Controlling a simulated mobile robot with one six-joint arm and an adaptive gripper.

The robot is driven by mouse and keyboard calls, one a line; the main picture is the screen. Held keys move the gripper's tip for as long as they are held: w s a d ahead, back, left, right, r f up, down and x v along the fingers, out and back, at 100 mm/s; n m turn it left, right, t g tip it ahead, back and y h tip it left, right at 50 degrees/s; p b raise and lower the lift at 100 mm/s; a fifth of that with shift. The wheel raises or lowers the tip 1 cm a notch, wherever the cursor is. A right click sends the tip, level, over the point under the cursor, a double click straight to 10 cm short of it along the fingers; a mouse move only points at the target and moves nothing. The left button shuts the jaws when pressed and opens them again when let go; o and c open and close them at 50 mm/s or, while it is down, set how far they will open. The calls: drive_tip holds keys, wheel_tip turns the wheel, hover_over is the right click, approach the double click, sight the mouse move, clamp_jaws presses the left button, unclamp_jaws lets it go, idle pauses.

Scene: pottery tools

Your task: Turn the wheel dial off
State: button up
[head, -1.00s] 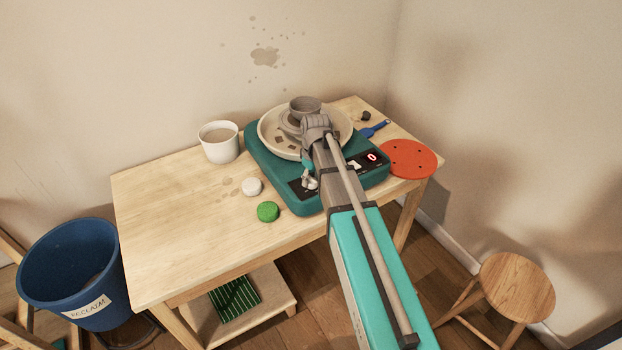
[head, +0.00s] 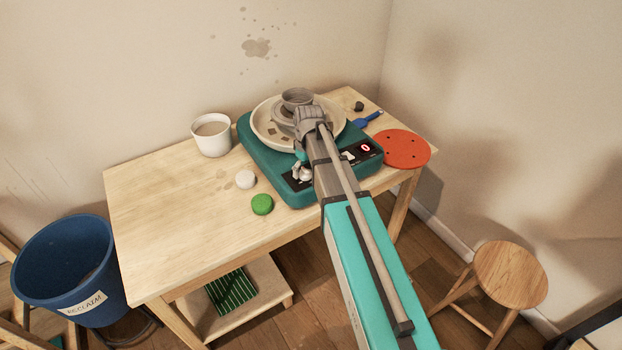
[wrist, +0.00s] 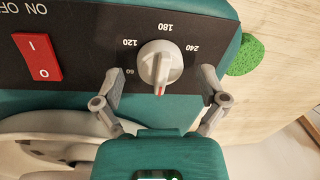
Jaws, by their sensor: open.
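The pottery wheel (head: 258,160) is a teal box with a cream basin (head: 262,132) on top. Its white dial (wrist: 160,64) shows in the wrist view on a black panel marked 60, 120, 180 and 240, upside down in the picture. The dial's red mark points down in the picture, opposite 180; no label shows there. My gripper (wrist: 162,84) is open, one finger on either side of the dial, with visible gaps. In the head view my gripper (head: 302,173) is at the wheel's front panel, partly hiding it.
A red rocker switch (wrist: 37,58) sits left of the dial. A bowl (head: 297,97) stands in the basin. A green sponge (head: 262,204), white lump (head: 245,179) and cup (head: 211,135) are left of the wheel; a red disc (head: 403,149) is right. The table's left (head: 160,220) is clear.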

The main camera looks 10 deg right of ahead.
sight(310, 173)
drive_tip(key=shift+m, duration=0.3)
drive_tip(key=m, duration=0.5)
drive_tip(key=shift+d, duration=0.1)
drive_tip(key=m+t, duration=0.1)
drive_tip(key=m, duration=0.5)
drive_tip(key=shift+s+d+m, duration=0.1)
drive_tip(key=shift+s+m, duration=0.05)
drive_tip(key=shift+m, duration=0.15)
wheel_tip(310, 173, up, 14)
drive_tip(key=d+p, duration=0.1)
drive_tip(key=p, duration=1.3)
drive_tip(key=s+f+n+b, duration=0.3)
drive_tip(key=s, duration=0.5)
drive_tip(key=s+a+f+n+b, duration=0.1)
drive_tip(key=s+f+n+b, duration=0.1)
drive_tip(key=s, duration=0.6)
drive_tip(key=shift+s+a+f+n+g+h+b, duration=0.3)
drive_tip(key=shift+f+n+h+b, duration=0.15)
drive_tip(key=shift+n, duration=0.15)
idle(0.5)
